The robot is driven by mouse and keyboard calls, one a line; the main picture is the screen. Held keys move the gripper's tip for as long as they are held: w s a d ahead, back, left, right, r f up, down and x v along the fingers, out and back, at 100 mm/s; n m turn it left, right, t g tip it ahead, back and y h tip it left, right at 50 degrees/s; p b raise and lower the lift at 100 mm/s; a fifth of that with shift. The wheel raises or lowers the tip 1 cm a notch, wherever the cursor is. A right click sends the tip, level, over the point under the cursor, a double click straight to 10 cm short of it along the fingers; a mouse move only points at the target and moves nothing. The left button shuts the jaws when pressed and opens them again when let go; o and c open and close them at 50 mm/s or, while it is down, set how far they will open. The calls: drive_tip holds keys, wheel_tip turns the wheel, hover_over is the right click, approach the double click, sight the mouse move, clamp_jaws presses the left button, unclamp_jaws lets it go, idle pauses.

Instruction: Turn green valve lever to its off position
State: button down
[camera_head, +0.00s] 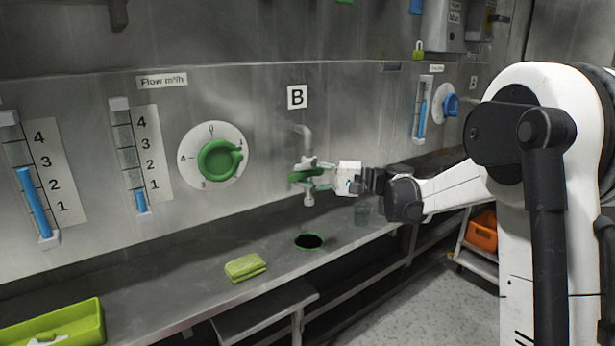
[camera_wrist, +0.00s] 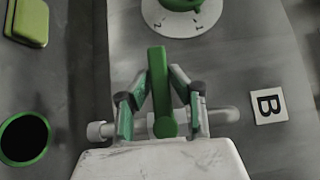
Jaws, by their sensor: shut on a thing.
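The green valve lever (camera_wrist: 158,80) shows in the wrist view as a long bar between the two fingers of my gripper (camera_wrist: 163,76). The fingers close on it from both sides. The lever belongs to the tap (camera_head: 304,138) under the letter B on the steel wall. In the head view the lever (camera_head: 303,176) is partly hidden by my gripper (camera_head: 318,175), which reaches in from the right. The tap pipe (camera_wrist: 222,115) runs crosswise behind the fingers in the wrist view.
A round green dial (camera_head: 219,160) sits on the wall left of the tap. A green-rimmed hole (camera_head: 310,242) is in the steel counter below. A green sponge (camera_head: 245,267) and a green tray (camera_head: 55,330) lie on the counter. A blue knob (camera_head: 450,104) is farther right.

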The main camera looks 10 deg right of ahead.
drive_tip(key=shift+r, duration=0.1)
drive_tip(key=c, duration=1.6)
unclamp_jaws()
drive_tip(key=shift+d, duration=0.1)
drive_tip(key=v, duration=1.1)
drive_tip(key=shift+s+d, duration=0.1)
drive_tip(key=shift+d, duration=0.3)
drive_tip(key=shift+a, duration=0.1)
